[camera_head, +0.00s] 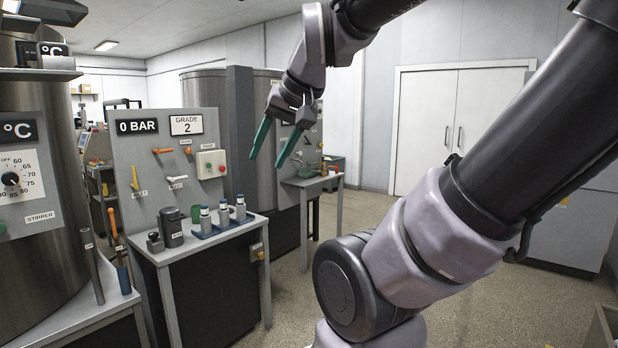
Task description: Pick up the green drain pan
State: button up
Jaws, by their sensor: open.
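The small table (312,181) also holds some small fittings. A grey control panel (150,165) stands over a bench with a blue rack (222,228) of several bottles. A steel tank (205,88) stands behind. The floor (350,215) is open at the centre right.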

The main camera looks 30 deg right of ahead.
aim_at(312, 173)
jog(key=i+l+z, duration=0.25)
jog(key=i+z, duration=0.15)
jog(key=i+l+z, duration=0.15)
jog(key=i+z, duration=0.7)
jog(key=i+l+z, duration=0.1)
jog(key=i+z, duration=0.25)
jog(key=i, duration=0.5)
jog(key=i+j+z, duration=0.15)
jog(key=i+z, duration=0.2)
jog(key=i, duration=0.5)
jog(key=i+u, duration=0.3)
jog(key=i, duration=0.2)
jog(key=i+l+u, duration=0.25)
jog(key=i, duration=0.25)
jog(key=i+j+u, duration=0.25)
jog(key=u, duration=0.2)
jog(key=i+u, duration=0.95)
jog(key=i+j, duration=0.1)
jog(key=i, duration=0.15)
jog(key=j+u, duration=0.05)
